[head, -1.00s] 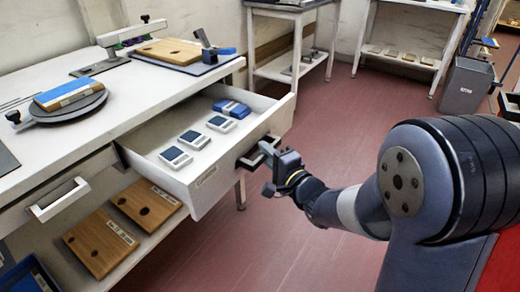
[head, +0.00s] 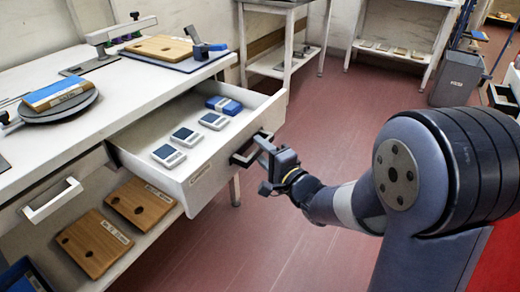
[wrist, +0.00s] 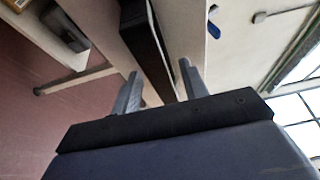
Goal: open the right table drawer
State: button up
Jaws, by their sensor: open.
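The right table drawer (head: 212,172) stands pulled well out from the white table (head: 60,142). Its dark handle (head: 243,154) is on the drawer front, towards the right end. My gripper (head: 263,144) is at this handle, jaws open. In the wrist view, my gripper's fingers (wrist: 159,70) stand apart on either side of the dark handle (wrist: 147,45); whether either finger touches it I cannot tell. Inside the drawer lie several small devices with dark screens (head: 186,136) and a blue item (head: 224,105) near the back.
A shut drawer with a white handle (head: 52,200) is to the left. Wooden boards (head: 92,243) lie on the shelf below. A turntable (head: 60,108) and a clamp arm (head: 122,32) stand on the table. The red floor (head: 300,110) beyond the drawer is clear up to a grey bin (head: 455,78).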

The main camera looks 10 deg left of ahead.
jog(key=p+v, duration=0.1)
jog(key=v, duration=0.9)
jog(key=shift+p, duration=0.3)
jog(key=shift+a, duration=0.1)
jog(key=b+x, duration=0.2)
jog(key=x, duration=0.8)
jog(key=shift+w+a, duration=0.1)
jog(key=shift+w, duration=0.05)
jog(key=shift+w+a, duration=0.25)
jog(key=shift+a, duration=0.15)
jog(key=shift+d, duration=0.15)
